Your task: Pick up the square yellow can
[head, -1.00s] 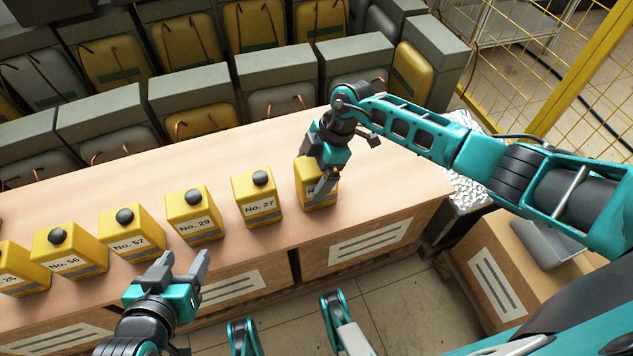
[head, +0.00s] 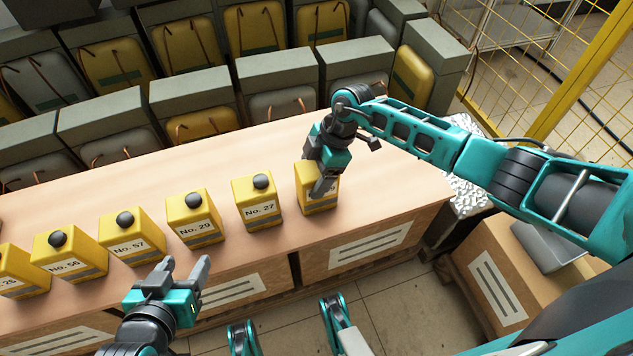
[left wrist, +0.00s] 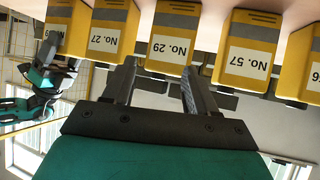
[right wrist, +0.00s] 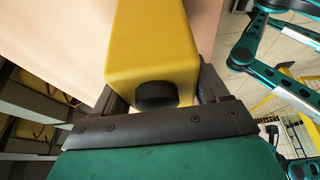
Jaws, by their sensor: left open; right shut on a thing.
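The row of square yellow cans stands on a wooden table. My right gripper (head: 325,181) is shut on the rightmost yellow can (head: 309,202), with fingers on its sides near the top. That can looks upright, on or very close to the table; its label is mostly covered. In the right wrist view the same can (right wrist: 150,45) sits between the fingers, its black cap facing the palm. My left gripper (head: 188,268) is open and empty in front of the table. In the left wrist view its fingers (left wrist: 158,85) point toward the can No. 29 (left wrist: 167,40).
Other yellow cans stand in line to the left: No. 27 (head: 259,210), No. 29 (head: 191,231), No. 57 (head: 129,248) and more. Grey and yellow units (head: 204,124) stand behind the table. The table's right end (head: 410,190) is clear. A yellow mesh fence (head: 560,110) is at the right.

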